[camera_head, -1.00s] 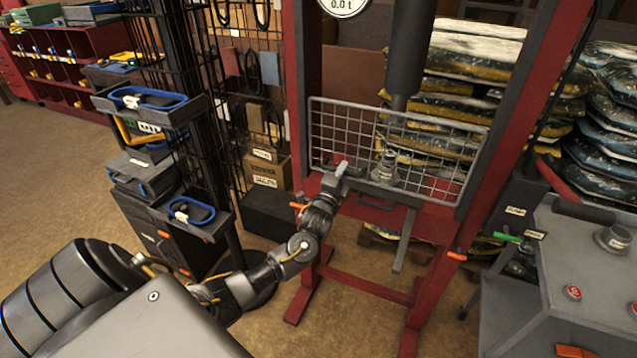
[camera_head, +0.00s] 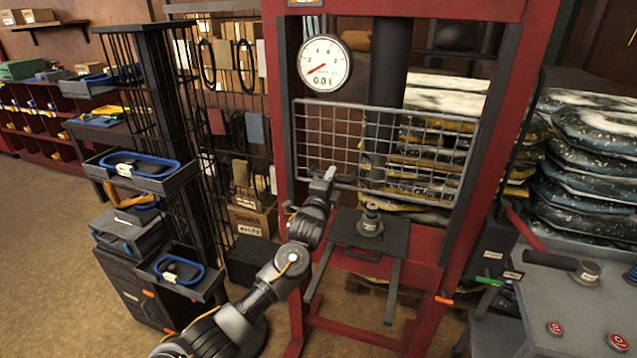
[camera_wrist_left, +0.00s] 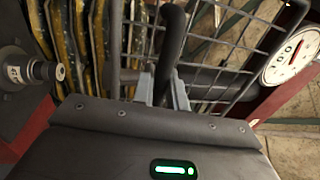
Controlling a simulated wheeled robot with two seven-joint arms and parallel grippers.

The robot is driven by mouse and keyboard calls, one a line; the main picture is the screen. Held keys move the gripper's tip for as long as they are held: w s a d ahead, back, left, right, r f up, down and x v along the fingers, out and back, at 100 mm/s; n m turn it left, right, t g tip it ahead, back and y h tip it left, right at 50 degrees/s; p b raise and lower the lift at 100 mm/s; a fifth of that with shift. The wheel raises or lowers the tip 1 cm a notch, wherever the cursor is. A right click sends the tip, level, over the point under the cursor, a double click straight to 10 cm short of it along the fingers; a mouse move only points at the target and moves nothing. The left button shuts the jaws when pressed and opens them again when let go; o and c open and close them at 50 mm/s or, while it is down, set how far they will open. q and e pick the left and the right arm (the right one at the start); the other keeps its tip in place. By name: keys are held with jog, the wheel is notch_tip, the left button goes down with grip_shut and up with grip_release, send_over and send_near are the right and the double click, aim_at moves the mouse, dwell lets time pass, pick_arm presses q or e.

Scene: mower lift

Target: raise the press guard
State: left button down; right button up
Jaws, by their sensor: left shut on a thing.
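The press guard (camera_head: 440,117) is a grey wire-mesh panel between the red uprights of the press (camera_head: 477,150). Its lower edge hangs above the press bed (camera_head: 395,238). A small metal piece (camera_head: 370,220) on the bed shows below the mesh. My left gripper (camera_head: 331,175) is at the guard's lower left. In the left wrist view, my left gripper (camera_wrist_left: 163,90) is shut on a dark bar-shaped handle (camera_wrist_left: 171,40) in front of the mesh. My right gripper is in neither view.
A round gauge (camera_head: 325,63) is above the guard at the left. A dark rack with trays (camera_head: 140,170) stands left of my left arm. A grey bench with red buttons (camera_head: 580,300) is at the right. Stacked bags (camera_head: 590,150) lie behind.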

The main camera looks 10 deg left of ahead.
pick_arm(q)
jog(key=shift+r, duration=0.2)
jog(key=c, duration=1.6)
grip_release()
jog(key=shift+o, duration=0.5)
jog(key=shift+f, duration=0.15)
jog(key=d+b+v, duration=0.1)
jog(key=b+v, duration=0.2)
jog(key=v, duration=0.7)
jog(key=shift+s+a, duration=0.4)
jog(key=shift+a, duration=0.1)
